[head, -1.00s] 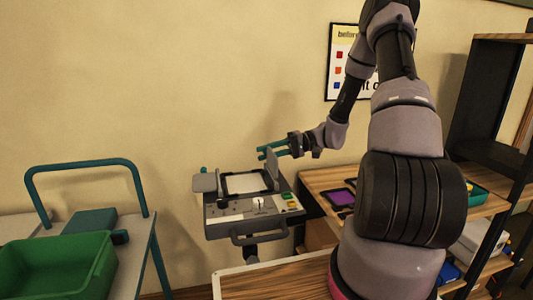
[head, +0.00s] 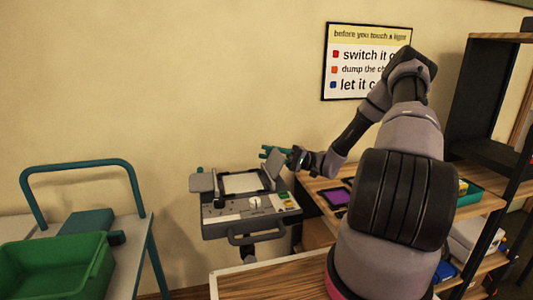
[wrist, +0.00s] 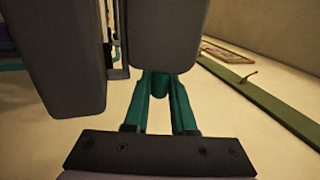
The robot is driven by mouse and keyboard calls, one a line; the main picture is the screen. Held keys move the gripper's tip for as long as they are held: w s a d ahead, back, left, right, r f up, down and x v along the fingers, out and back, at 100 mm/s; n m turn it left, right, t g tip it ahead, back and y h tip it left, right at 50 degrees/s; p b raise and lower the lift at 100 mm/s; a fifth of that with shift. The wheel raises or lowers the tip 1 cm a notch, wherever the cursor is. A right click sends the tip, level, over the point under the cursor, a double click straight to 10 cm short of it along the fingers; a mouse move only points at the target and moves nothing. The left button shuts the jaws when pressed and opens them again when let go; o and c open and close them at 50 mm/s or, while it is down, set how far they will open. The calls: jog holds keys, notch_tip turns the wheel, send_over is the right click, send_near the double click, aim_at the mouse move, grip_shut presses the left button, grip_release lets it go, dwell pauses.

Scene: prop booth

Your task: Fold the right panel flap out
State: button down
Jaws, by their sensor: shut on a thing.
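The grey control panel (head: 250,223) stands against the wall on a post, with a white pad (head: 243,183) in its middle. Its left flap (head: 201,183) is spread out flat. Its right flap (head: 275,166) stands up, leaning outward to the right. My gripper (head: 273,153) has teal fingers and is at the upper edge of the right flap, shut on it.
A wooden shelf with a purple-screened tablet (head: 336,198) is right of the panel. A green bin (head: 55,265) sits on a trolley at left. A dark shelf rack (head: 478,105) stands at far right. A wooden-topped table (head: 265,285) is in front.

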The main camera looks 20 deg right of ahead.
jog(key=shift+d+f+y, duration=0.3)
jog(key=shift+d+y, duration=0.05)
jog(key=shift+y, duration=0.75)
jog(key=c, duration=1)
grip_release()
jog(key=v, duration=0.7)
jog(key=shift+d+f, duration=0.2)
jog(key=shift+c, duration=0.4)
